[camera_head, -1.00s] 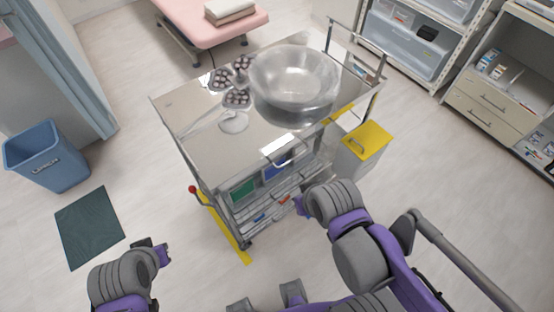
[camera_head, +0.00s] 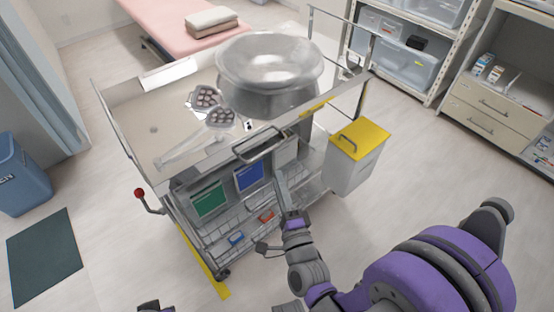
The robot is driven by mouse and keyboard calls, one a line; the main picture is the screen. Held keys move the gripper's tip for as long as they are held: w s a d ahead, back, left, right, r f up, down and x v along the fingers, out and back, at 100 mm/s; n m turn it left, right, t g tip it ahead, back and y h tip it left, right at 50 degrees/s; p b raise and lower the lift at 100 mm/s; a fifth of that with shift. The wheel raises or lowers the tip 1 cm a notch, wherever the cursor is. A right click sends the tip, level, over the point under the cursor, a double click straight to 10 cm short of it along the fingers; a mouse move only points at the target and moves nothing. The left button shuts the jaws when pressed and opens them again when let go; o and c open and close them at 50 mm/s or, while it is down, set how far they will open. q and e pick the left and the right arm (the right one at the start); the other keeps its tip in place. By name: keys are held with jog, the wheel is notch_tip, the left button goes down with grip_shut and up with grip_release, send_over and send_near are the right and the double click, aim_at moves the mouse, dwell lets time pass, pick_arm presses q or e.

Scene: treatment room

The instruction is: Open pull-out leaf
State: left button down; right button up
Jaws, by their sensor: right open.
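The pull-out leaf seems to be part of the steel trolley (camera_head: 135,120), at the front side of its top. A grey bar handle (camera_head: 262,146) sticks out at that front edge. I cannot make out the leaf apart from the trolley top. My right gripper (camera_head: 284,212) is open and empty, in front of the trolley and below the handle, apart from it. Only a small dark and purple bit of my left gripper (camera_head: 155,306) shows at the bottom edge; its jaws are cut off.
A yellow-lidded bin (camera_head: 357,160) hangs on the right side. A red-knobbed lever (camera_head: 140,193) sticks out left. Green and blue bins and small items fill the shelves below.

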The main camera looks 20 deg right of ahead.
aim_at(268, 149)
jog(key=w, duration=0.3)
jog(key=w+r, duration=0.1)
jog(key=w, duration=0.3)
jog(key=w+r, duration=0.1)
jog(key=w, duration=0.2)
jog(key=shift+w+d, duration=0.25)
grip_shut()
dwell(1.1)
